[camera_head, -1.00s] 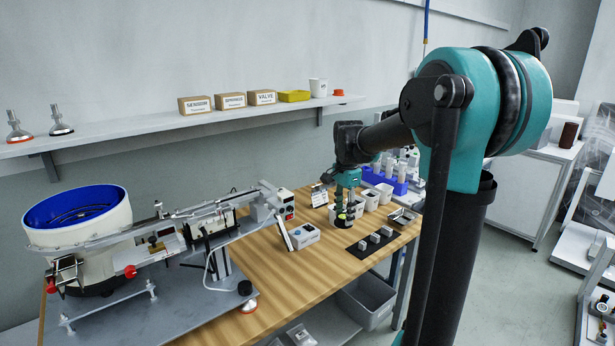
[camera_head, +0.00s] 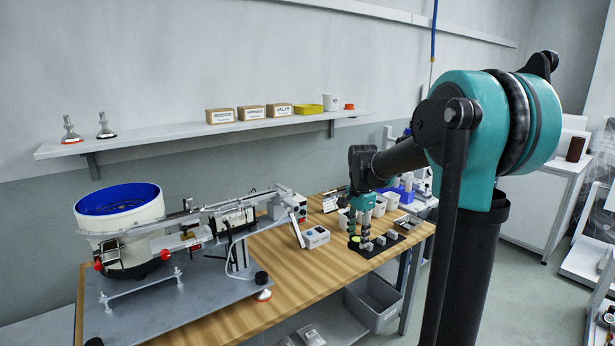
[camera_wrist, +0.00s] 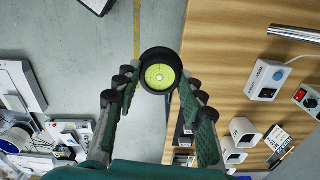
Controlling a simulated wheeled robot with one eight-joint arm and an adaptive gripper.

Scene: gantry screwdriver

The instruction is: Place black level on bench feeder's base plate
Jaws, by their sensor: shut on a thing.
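The black level (camera_wrist: 160,77) is a round black puck with a yellow-green bubble face. In the wrist view it sits between the tips of my gripper (camera_wrist: 158,85), which is shut on it. In the head view my gripper (camera_head: 361,237) hangs near the dark mat, with the level (camera_head: 355,241) small at its tips. The bench feeder (camera_head: 121,232), with a white drum and blue bowl, stands at the left. Its grey metal base plate (camera_head: 185,310) lies on the wooden bench, well left of my gripper, with a bare front area.
A dark mat (camera_head: 400,243) with small grey blocks lies beside my gripper. A white-blue box (camera_head: 316,237) stands between gripper and feeder. The feeder's track (camera_head: 245,205) reaches right over the bench (camera_head: 290,275). The wrist view shows floor (camera_wrist: 70,50) beyond the bench edge.

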